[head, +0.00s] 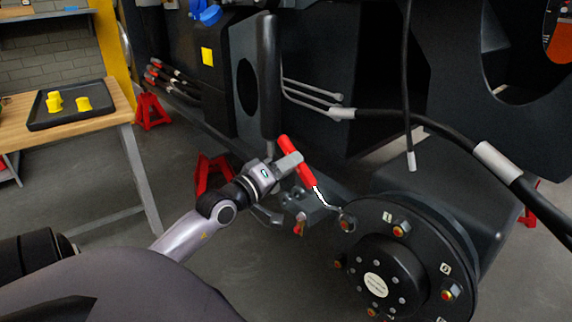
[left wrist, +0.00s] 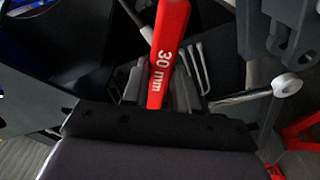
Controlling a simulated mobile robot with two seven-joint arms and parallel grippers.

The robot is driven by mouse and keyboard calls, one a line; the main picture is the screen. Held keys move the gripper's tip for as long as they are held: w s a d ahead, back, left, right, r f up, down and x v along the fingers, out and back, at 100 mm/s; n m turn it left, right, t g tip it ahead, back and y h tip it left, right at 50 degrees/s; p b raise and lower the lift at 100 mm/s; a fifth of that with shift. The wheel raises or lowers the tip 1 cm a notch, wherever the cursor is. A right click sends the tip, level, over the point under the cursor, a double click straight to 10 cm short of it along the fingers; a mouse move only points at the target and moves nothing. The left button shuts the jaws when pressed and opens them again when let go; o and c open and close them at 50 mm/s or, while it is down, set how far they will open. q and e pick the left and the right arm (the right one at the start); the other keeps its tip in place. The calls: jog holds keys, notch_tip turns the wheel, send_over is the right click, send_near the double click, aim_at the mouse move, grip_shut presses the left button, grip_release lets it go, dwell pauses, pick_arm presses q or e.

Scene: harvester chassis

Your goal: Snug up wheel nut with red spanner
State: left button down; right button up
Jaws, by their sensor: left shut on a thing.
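The red spanner (head: 305,174) is in my left gripper (head: 291,164), which is shut on its red handle. The handle tilts from upper left to lower right. Its silver shaft reaches down to the hub's upper left edge, with its end at or close to a wheel nut (head: 347,223); I cannot tell whether it is seated. The black wheel hub (head: 424,240) carries several orange-centred nuts around its face. In the left wrist view the red handle (left wrist: 168,50) bears the marking "30 mm". My right gripper is not in view.
A black hose (head: 440,125) with grey sleeves crosses above the hub. A dark upright cylinder (head: 268,80) stands right behind my left gripper. Red stands (head: 150,110) are on the floor. A wooden bench (head: 110,118) with a black tray (head: 70,120) and yellow pieces is at left.

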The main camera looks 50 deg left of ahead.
pick_arm(q)
jog(key=shift+d+r+m+p, duration=0.3)
jog(key=shift+d+r+m, duration=0.25)
jog(key=shift+r, duration=0.2)
jog(key=shift+r, duration=0.1)
jog(key=shift+s+d+r+m+p, duration=0.15)
jog(key=shift+d+r+m+p, duration=0.6)
jog(key=shift+d+r+m, duration=0.35)
jog(key=shift+a, duration=0.1)
jog(key=s+b, duration=0.3)
jog(key=s, duration=0.8)
jog(key=shift+s+a+f, duration=0.15)
jog(key=shift+s+a, duration=0.2)
jog(key=shift+a, duration=0.1)
dwell(1.5)
